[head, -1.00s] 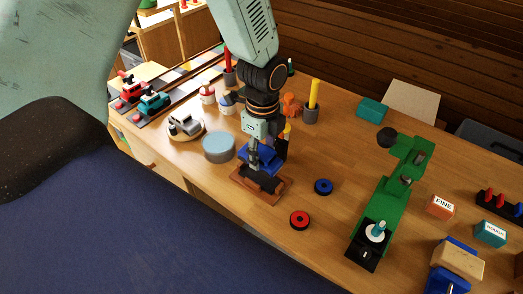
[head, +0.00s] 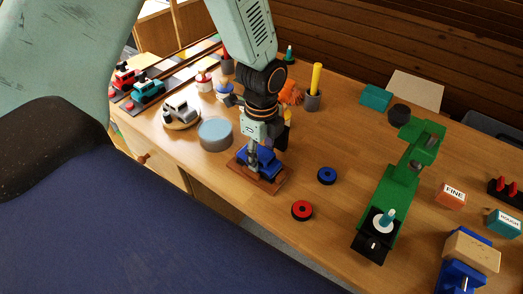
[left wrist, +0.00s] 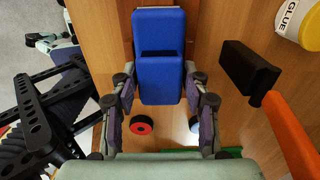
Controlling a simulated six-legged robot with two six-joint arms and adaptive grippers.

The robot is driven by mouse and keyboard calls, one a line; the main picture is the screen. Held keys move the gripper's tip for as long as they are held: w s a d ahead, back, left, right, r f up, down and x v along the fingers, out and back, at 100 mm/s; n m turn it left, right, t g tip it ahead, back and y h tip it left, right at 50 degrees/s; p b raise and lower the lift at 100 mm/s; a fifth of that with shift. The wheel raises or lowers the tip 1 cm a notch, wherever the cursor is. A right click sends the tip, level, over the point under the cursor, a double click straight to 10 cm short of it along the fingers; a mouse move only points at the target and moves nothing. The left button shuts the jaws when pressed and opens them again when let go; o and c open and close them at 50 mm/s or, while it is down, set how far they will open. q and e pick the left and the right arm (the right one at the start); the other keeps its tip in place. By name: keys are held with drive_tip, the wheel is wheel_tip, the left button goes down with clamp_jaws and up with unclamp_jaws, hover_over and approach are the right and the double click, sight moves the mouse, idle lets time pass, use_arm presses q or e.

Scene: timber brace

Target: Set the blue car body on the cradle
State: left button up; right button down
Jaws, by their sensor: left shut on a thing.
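The blue car body (head: 266,158) is at the brown wooden cradle (head: 270,186) on the workbench. It is low over the cradle or touching it; which one I cannot tell. My left gripper (head: 252,165) comes down from above and is shut on the car body. In the left wrist view the car body (left wrist: 158,75) is between the two fingers of the left gripper (left wrist: 160,92), with its far end at the top edge. The contact between body and cradle is hidden there. My right gripper does not show.
A red wheel (head: 302,210) and a blue wheel (head: 327,175) lie right of the cradle. A light-blue-topped can (head: 215,134) stands close on its left. A green press (head: 402,180) stands further right. The bench between wheels and press is clear.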

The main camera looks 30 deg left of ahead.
use_arm(q)
drive_tip(key=shift+d+r, duration=0.1)
drive_tip(key=shift+d, duration=0.1)
drive_tip(key=o, duration=0.7)
drive_tip(key=shift+s, duration=0.1)
drive_tip(key=o, duration=0.5)
drive_tip(key=shift+a, duration=0.15)
drive_tip(key=shift+o, duration=0.3)
